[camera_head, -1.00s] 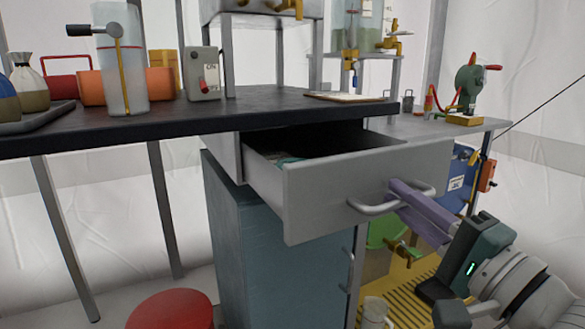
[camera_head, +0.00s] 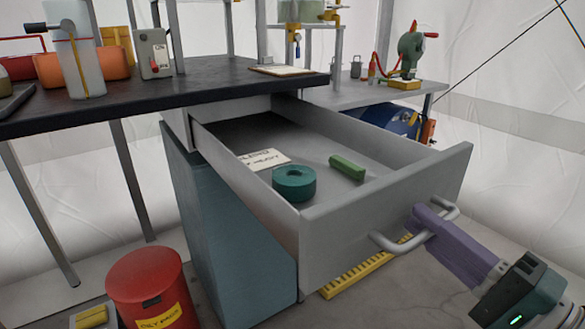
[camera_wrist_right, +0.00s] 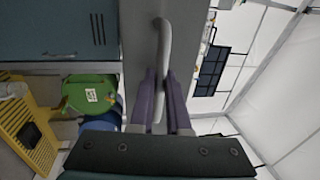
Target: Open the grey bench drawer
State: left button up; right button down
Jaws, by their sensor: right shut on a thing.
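The grey bench drawer (camera_head: 375,225) hangs well out from under the black bench top in the head view. Its inside shows a teal roll (camera_head: 294,183), a green block (camera_head: 347,168) and a white card with writing (camera_head: 263,159). My right gripper (camera_head: 428,222), with purple fingers, is shut on the drawer's grey bar handle (camera_head: 390,243) near its right end. In the right wrist view the handle (camera_wrist_right: 163,45) runs between the two fingers of the right gripper (camera_wrist_right: 160,80). My left gripper is not in view.
A teal cabinet (camera_head: 225,225) stands below the drawer. A red bin (camera_head: 148,285) is on the floor at the lower left. Jars and boxes stand on the black bench top (camera_head: 205,88). A grey side table (camera_head: 350,97) stands behind the drawer.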

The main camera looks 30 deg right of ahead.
jog(key=shift+s, duration=0.35)
jog(key=c, duration=1.2)
grip_release()
jog(key=shift+o, duration=0.2)
jog(key=v, duration=1)
